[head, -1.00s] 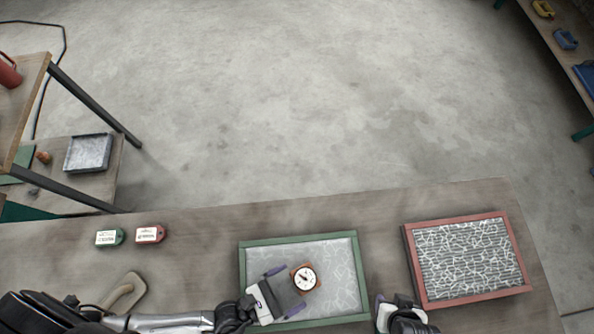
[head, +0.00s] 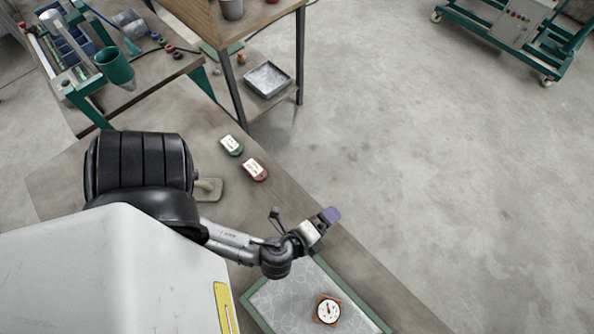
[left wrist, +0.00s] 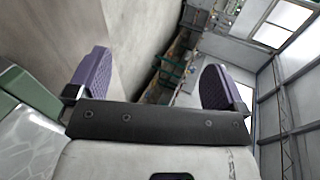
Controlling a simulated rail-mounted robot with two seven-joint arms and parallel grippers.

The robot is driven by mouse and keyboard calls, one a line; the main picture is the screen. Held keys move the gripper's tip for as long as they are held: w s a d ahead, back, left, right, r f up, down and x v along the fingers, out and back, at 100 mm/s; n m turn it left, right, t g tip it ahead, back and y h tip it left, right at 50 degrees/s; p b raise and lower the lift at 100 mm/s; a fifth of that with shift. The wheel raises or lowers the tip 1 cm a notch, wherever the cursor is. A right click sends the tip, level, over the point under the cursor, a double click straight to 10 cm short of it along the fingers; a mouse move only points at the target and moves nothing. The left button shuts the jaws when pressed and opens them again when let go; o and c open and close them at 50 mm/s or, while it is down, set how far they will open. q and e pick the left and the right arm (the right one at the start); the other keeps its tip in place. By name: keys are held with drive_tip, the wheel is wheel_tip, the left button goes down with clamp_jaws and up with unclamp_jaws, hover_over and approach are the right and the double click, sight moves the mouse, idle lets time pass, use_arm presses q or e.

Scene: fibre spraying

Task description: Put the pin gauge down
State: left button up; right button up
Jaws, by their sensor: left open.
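The pin gauge (head: 328,310), an orange-brown block with a round white dial, rests on the grey fibre-patterned panel inside the green-framed tray (head: 259,312), at the bottom of the head view. My left gripper (head: 328,218) is above the tray's far edge, apart from the gauge. It is open, and the left wrist view shows its two purple pads (left wrist: 160,85) spread with nothing between them. A corner of the green frame (left wrist: 25,105) shows at the left of that view. My right gripper is not in view.
A green tag (head: 231,145) and a red tag (head: 255,169) lie on the bench beyond my left arm. A wooden-handled tool (head: 208,188) lies near my arm. A shelf with a grey tray (head: 267,79) stands behind. Open floor lies to the right.

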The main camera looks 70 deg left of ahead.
use_arm(q)
drive_tip(key=s+n+g+h, duration=0.5)
drive_tip(key=s+n+g, duration=0.2)
drive_tip(key=n, duration=0.5)
drive_tip(key=shift+a+f+g, duration=0.25)
drive_tip(key=shift+a+g, duration=0.1)
drive_tip(key=shift+g, duration=0.35)
drive_tip(key=shift+r, duration=0.1)
